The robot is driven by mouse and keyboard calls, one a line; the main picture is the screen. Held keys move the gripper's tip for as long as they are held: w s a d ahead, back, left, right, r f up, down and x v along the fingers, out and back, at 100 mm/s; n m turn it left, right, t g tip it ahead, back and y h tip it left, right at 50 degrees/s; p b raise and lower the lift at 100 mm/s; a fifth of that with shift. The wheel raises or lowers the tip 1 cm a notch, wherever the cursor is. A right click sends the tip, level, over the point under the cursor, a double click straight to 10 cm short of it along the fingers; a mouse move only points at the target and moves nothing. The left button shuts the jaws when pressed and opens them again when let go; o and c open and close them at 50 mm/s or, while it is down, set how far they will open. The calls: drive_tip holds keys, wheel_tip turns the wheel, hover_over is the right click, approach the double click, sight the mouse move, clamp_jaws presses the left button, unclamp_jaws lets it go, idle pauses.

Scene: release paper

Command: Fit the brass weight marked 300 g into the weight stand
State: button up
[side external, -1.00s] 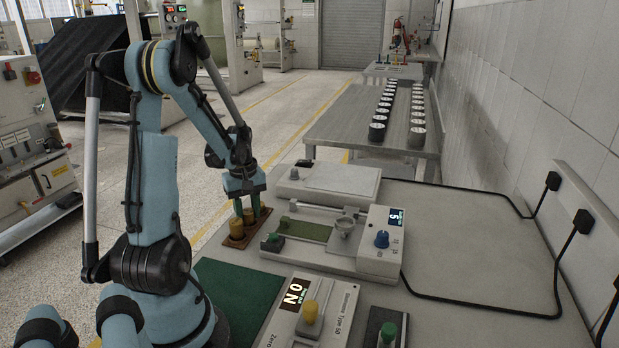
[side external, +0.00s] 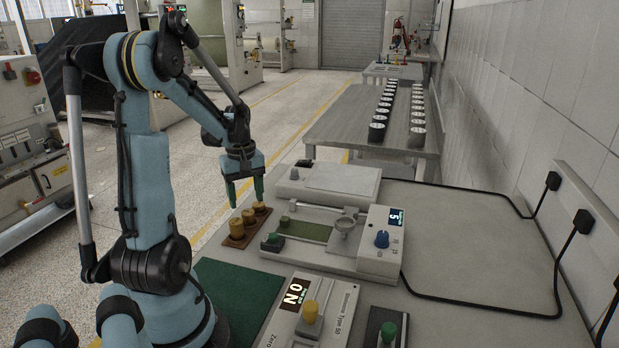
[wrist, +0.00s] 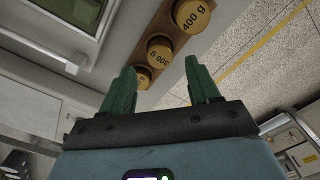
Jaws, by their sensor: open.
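Several brass weights stand in a row in a brown wooden block. The middle one (wrist: 160,48) shows an upside-down marking that reads as 300 g; it is also the middle weight in the side view (side external: 249,217). One beside it is marked 400 g (wrist: 191,14). The third (wrist: 143,77) is partly hidden by a finger. My gripper (side external: 246,200) is open and empty above the block, green fingers pointing down, apart from the weights. In the wrist view its fingertips (wrist: 159,65) frame the lower part of the row. A metal cup-like holder (side external: 346,224) on the tester may be the weight stand; I cannot confirm.
The tester (side external: 379,262) with a blue knob and a display reading 5 stands right of the block. A green mat (side external: 240,295) and a second device (side external: 330,300) lie in front. Black cables cross the table's right side, which is otherwise clear.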

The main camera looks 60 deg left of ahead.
sight(248, 212)
wheel_tip(248, 212, up, 7)
drive_tip(key=w+d+m+t, duration=0.3)
drive_tip(key=d+m, duration=0.6)
drive_tip(key=d, duration=0.6)
drive_tip(key=w+d+m+t, duration=0.4)
drive_tip(key=d+m, duration=0.5)
drive_tip(key=d, duration=0.6)
drive_tip(key=shift+w+r, duration=0.3)
drive_tip(key=shift+w, duration=0.1)
